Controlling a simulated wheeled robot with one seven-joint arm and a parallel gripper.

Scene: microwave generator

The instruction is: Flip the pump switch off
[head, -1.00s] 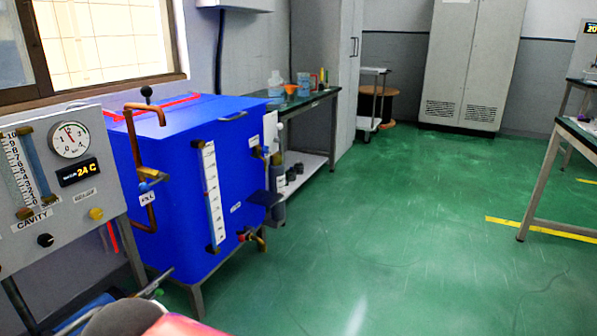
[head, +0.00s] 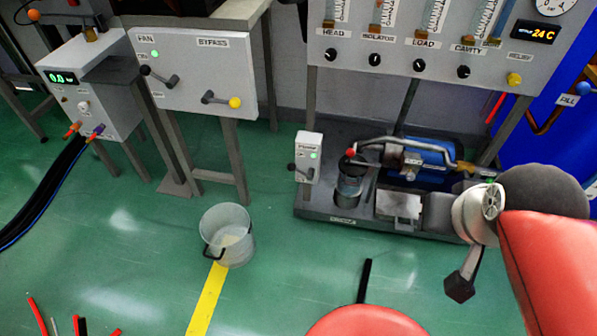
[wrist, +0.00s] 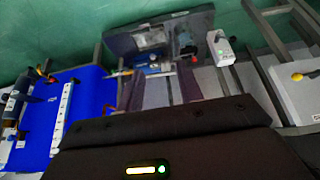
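The pump switch is a small white box (head: 307,158) on a post at the left end of the pump stand. It has a lit green lamp and a black lever that sticks out to the left. It also shows in the wrist view as a white box (wrist: 221,47) at the upper right. The dark body of my gripper (wrist: 160,140) fills the bottom of the wrist view, well apart from the switch. My red and grey arm is at the lower right of the head view.
The pump (head: 420,157) and a dark cylinder (head: 349,184) stand right of the switch. A gauge panel (head: 425,45) rises behind. A FAN and BYPASS panel (head: 195,72) is left. A clear bucket (head: 229,240) is on the floor. Green floor in front is mostly clear.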

